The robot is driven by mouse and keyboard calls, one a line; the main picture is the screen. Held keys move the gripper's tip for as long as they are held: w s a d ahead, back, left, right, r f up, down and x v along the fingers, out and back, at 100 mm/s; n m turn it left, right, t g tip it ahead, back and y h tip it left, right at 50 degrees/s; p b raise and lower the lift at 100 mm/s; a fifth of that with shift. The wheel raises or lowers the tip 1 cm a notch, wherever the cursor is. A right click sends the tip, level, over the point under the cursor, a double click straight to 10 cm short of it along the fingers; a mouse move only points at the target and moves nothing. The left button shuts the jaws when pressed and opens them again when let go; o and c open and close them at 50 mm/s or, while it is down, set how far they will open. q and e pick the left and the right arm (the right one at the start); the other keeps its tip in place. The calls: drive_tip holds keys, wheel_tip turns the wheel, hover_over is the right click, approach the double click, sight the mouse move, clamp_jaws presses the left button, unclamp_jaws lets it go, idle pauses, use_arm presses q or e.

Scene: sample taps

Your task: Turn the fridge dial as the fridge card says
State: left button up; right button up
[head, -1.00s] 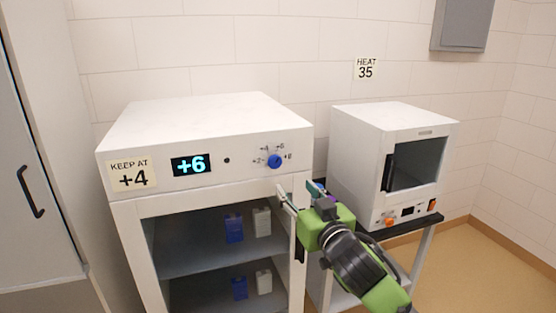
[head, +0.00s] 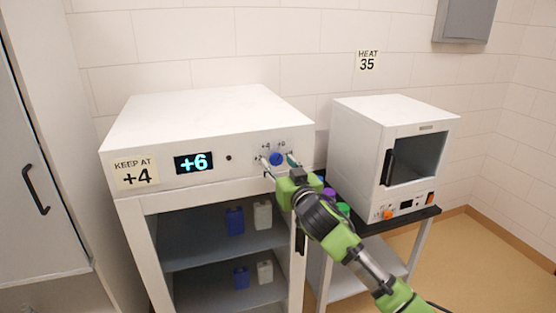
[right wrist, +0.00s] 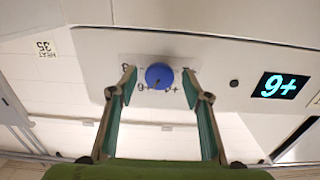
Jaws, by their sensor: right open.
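The fridge (head: 215,135) is a white cabinet with an open shelved front. Its card (head: 136,172) reads "KEEP AT +4" and its display (head: 193,162) reads "+6". The blue fridge dial (head: 276,158) sits on the right of the front panel, with small printed marks around it. My right gripper (head: 277,160) is open, its fingertips on either side of the dial. In the right wrist view the dial (right wrist: 159,76) shows between the two spread fingers, with a gap on each side, so they do not visibly grip it. My left gripper is out of view.
A white oven (head: 395,155) stands on a small table to the right, under a "HEAT 35" card (head: 367,61). Capped items (head: 329,194) stand beside it, partly behind my arm. Blue and white bottles (head: 235,220) stand on the fridge shelves.

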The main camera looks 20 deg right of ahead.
drive_tip(key=shift+w, duration=0.6)
drive_tip(key=shift+c, duration=0.5)
drive_tip(key=c, duration=1)
drive_tip(key=shift+n, duration=0.3)
drive_tip(key=n+p, duration=0.2)
drive_tip(key=n, duration=0.3)
drive_tip(key=shift+r+n, duration=0.1)
drive_tip(key=shift+n, duration=0.2)
drive_tip(key=n+p, duration=0.1)
drive_tip(key=n, duration=0.4)
drive_tip(key=shift+p, duration=0.4)
drive_tip(key=shift+n, duration=0.4)
